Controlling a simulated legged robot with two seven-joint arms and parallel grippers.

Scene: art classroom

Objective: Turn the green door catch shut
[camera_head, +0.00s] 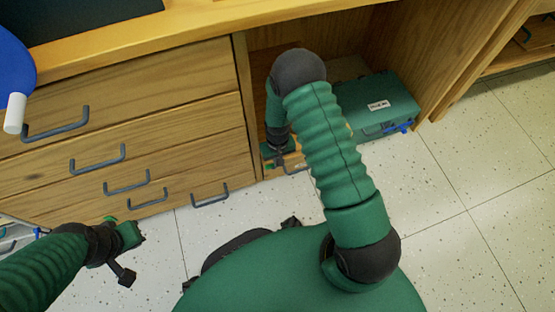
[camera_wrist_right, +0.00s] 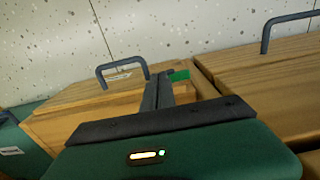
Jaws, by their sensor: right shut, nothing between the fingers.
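The green door catch (camera_wrist_right: 179,75) shows in the right wrist view as a small bright green tab, at the corner of a light wooden box or small door (camera_wrist_right: 75,125). My right gripper (camera_wrist_right: 158,78) is shut and empty, with its fingers together just left of the tab. I cannot tell whether they touch it. The fingers hide part of the wood behind. In the head view my right arm reaches down into the desk opening, and the catch cannot be made out there. My left gripper (camera_head: 128,255) is low at the left over the floor; its finger gap is unclear.
A teal case (camera_head: 372,104) with a white label and a blue latch stands in the desk opening. Wooden drawers (camera_head: 120,130) with dark handles fill the left. A dark bar handle (camera_wrist_right: 121,68) stands out beside the catch. The speckled floor (camera_head: 460,190) is clear at the right.

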